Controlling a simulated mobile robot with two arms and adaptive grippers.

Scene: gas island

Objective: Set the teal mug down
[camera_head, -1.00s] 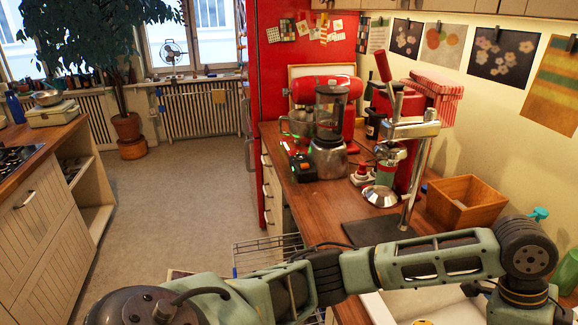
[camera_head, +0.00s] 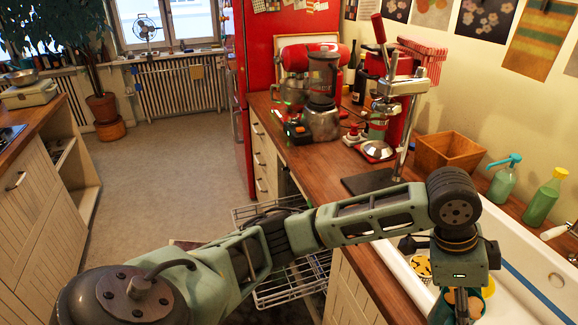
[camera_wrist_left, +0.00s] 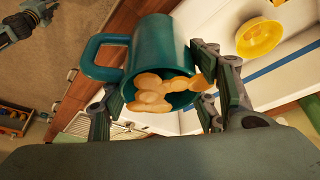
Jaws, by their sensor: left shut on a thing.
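The teal mug (camera_wrist_left: 160,45) fills the middle of the left wrist view, its handle to the left. Its open mouth faces the camera and shows a lumpy tan mass inside. My left gripper (camera_wrist_left: 160,88) is shut on the mug, with fingers on both sides of it. In the head view my left gripper (camera_head: 458,308) points down over the white sink (camera_head: 402,282). The mug is mostly hidden there behind the wrist. What looks like my right gripper (camera_wrist_left: 35,18) shows at the top left of the wrist view, too small to read its jaws.
A yellow dish (camera_wrist_left: 259,38) lies in the sink. A patterned yellow cup (camera_head: 420,266) is left of my wrist. Soap bottles (camera_head: 503,180) and a wooden box (camera_head: 449,152) stand behind the sink. The wooden counter (camera_head: 335,190) has bare room. An open dishwasher rack (camera_head: 300,277) sits below.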

